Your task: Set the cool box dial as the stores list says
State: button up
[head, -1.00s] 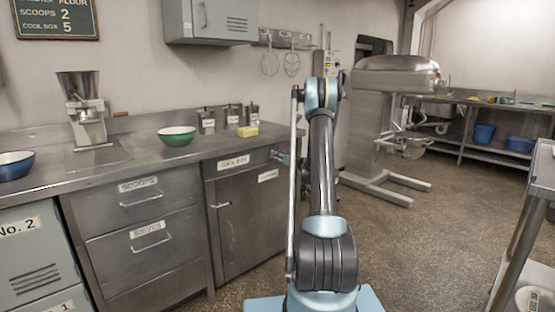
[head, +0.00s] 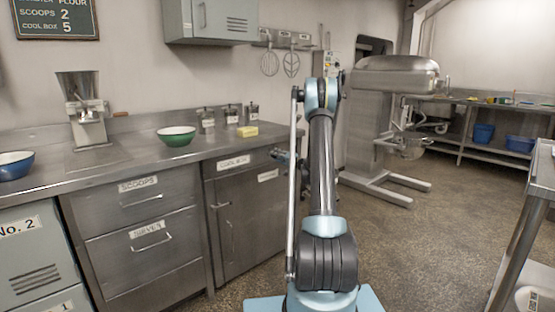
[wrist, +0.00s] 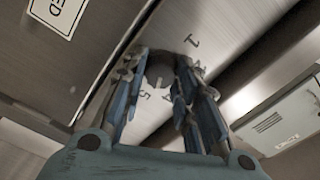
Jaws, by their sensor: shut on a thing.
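The stores list (head: 55,18) on the wall reads "SCOOPS 2" and "COOL BOX 5"; its top line is cut off. The cool box (head: 240,215) is the steel cabinet labelled "COOL BOX" at the right end of the counter. In the wrist view its dark round dial (wrist: 160,68) sits on a steel face with numbers around it, among them 1 and 5. My gripper (wrist: 163,74) is shut on the dial, one finger on each side. The fingers hide part of the number ring. I cannot tell which number the dial points at. In the head view my arm partly hides the gripper, and the dial does not show.
The counter (head: 125,175) holds a green bowl (head: 177,136), a yellow block (head: 247,131), several canisters and a steel grinder (head: 82,108). A large mixer (head: 385,125) stands behind on the right. A steel trolley (head: 520,215) is at the right edge. The floor between is clear.

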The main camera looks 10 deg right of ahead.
jog(key=shift+w+d+m, duration=0.1)
jog(key=shift+w+m, duration=0.15)
jog(key=shift+m, duration=1.25)
jog(key=o, duration=1)
jog(key=shift+f, duration=0.1)
jog(key=shift+s, duration=0.1)
jog(key=v, duration=1.1)
jog(key=shift+s+d+f, duration=0.1)
jog(key=shift+s+d, duration=0.15)
jog(key=shift+s, duration=0.1)
